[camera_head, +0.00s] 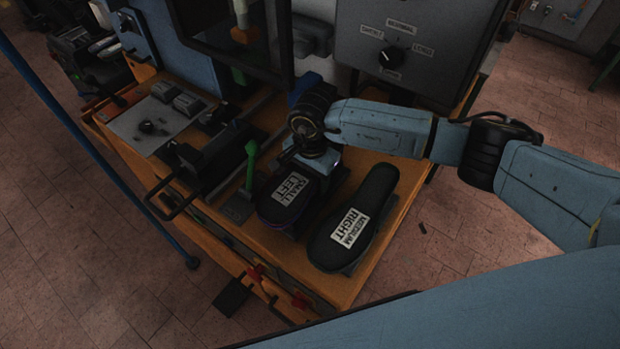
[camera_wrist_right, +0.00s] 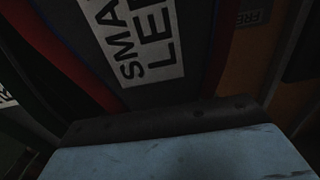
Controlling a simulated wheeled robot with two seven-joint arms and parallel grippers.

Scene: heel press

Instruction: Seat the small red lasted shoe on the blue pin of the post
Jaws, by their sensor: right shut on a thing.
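The small shoe (camera_head: 284,203) lies sole up at the front of the orange bench, with a white "SMALL LEFT" label. Its red sides show in the right wrist view, with the dark sole (camera_wrist_right: 190,92) close to the camera. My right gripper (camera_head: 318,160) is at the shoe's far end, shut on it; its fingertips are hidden. A blue piece (camera_head: 303,87) stands behind my right wrist, partly covered; I cannot tell whether it is the post's pin. My left gripper is not in view.
A "MEDIUM RIGHT" shoe (camera_head: 352,222) lies close to the right of the small one. A green lever (camera_head: 250,163) stands to the left. A grey panel with a dial (camera_head: 391,57) rises behind. The bench's orange edge (camera_head: 215,228) runs along the front left.

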